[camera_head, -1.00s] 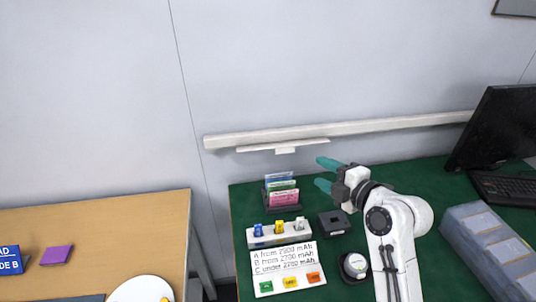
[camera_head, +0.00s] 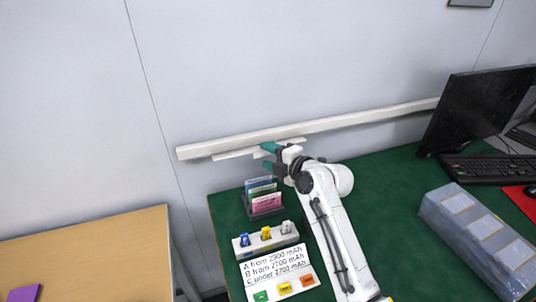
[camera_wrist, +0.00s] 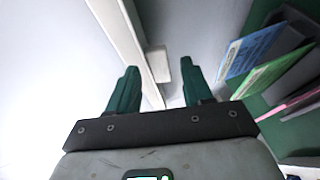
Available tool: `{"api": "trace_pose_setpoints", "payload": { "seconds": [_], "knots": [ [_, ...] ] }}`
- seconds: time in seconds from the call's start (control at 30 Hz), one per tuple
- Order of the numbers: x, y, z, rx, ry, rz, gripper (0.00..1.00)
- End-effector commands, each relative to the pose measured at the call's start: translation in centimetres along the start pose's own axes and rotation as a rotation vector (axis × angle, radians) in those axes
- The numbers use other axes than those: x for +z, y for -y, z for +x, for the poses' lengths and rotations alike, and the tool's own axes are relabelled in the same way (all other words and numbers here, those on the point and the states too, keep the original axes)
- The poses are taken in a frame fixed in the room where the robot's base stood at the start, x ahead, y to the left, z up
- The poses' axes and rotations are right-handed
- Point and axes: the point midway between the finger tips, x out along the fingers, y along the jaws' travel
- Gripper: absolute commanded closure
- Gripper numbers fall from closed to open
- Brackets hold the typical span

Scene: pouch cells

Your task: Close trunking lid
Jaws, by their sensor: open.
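The white trunking (camera_head: 350,121) runs along the wall above the green table. Its lid (camera_head: 234,154) is a thin white strip sticking out below the trunking's left part. My gripper (camera_head: 267,150) is at the lid, its teal fingers partly hidden by the wrist. In the wrist view my gripper (camera_wrist: 159,80) is open, with a gap between its two green fingers. A small white tab (camera_wrist: 160,65) on the strip shows between the fingertips, a little beyond them. The trunking (camera_wrist: 118,30) runs past behind the left finger. I cannot tell whether a finger touches the lid.
A card rack (camera_head: 263,200) stands below the gripper, close on the right in the wrist view (camera_wrist: 262,55). A holder with coloured clips (camera_head: 266,240) and a grade sign (camera_head: 277,268) are in front. A monitor (camera_head: 480,110) and blue-grey box (camera_head: 480,235) stand right.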

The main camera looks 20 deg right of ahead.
Motion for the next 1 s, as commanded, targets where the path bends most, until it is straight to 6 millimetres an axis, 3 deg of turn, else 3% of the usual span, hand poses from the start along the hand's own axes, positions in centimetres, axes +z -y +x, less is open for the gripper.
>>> {"api": "trace_pose_setpoints", "payload": {
  "seconds": [0.4, 0.9, 1.0],
  "knots": [
    [0.02, 0.0, 0.69, 0.0, 0.001, 0.0, 0.5],
    [0.02, 0.02, 0.67, 0.0, 0.0, 0.0, 0.98],
    [0.02, 0.02, 0.66, -0.001, 0.0, 0.0, 1.0]
  ]
}}
